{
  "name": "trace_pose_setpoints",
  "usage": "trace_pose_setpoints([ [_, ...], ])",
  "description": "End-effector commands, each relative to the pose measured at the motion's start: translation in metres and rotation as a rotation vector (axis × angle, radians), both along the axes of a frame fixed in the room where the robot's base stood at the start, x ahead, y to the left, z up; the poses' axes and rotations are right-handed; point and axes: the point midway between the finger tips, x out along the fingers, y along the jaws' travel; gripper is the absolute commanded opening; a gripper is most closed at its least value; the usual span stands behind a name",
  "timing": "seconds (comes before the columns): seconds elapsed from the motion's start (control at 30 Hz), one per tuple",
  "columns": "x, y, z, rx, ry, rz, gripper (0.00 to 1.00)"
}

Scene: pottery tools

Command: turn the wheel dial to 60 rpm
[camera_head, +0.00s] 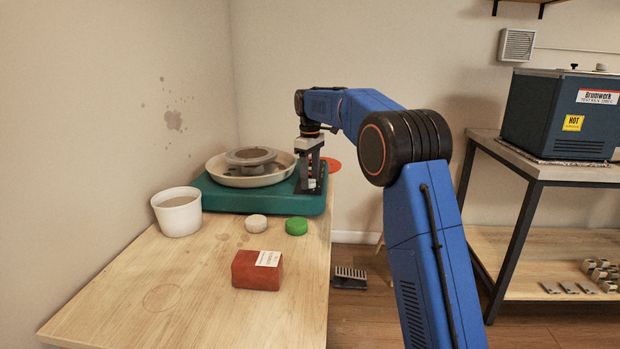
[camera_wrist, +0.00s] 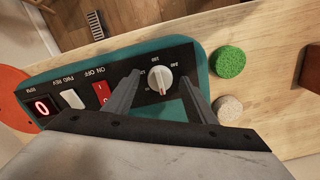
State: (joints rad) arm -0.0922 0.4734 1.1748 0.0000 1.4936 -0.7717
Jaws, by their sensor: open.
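The wheel dial (camera_wrist: 160,79) is a white round knob on the black control panel of the teal pottery wheel (camera_head: 225,195). Its red mark points toward the bottom of the wrist view, and the scale print around it is too small to read surely. The red rpm display (camera_wrist: 42,107) shows 0. My gripper (camera_head: 311,186) is open over the panel at the wheel's right end. In the wrist view its fingers (camera_wrist: 161,84) lie on either side of the dial, with gaps visible; I cannot tell their exact height.
A red rocker switch (camera_wrist: 100,93) and a white one (camera_wrist: 72,99) sit beside the dial. A green sponge (camera_head: 296,226), a pale round piece (camera_head: 256,223), a clay block (camera_head: 257,271) and a white bucket (camera_head: 178,212) stand on the table (camera_head: 200,300). Its front is clear.

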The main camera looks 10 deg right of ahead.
Motion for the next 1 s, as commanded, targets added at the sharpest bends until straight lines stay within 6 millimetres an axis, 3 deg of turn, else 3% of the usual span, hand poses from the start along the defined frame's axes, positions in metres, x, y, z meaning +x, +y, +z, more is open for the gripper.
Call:
trace_pose_setpoints([
  [0.2,0.0,0.0,0.0,0.0,0.0,0.0,0.51],
  [0.37,0.0001,-0.0001,0.0001,0.0,0.0,0.0,0.13],
  [0.4,0.0001,-0.0001,0.0001,0.0,0.0,0.0,0.1],
  [0.73,0.0001,-0.0001,0.0003,-0.001,-0.001,-0.038,0.1],
  [1.0,0.0002,-0.0001,0.0004,0.0,-0.001,-0.2,0.1],
])
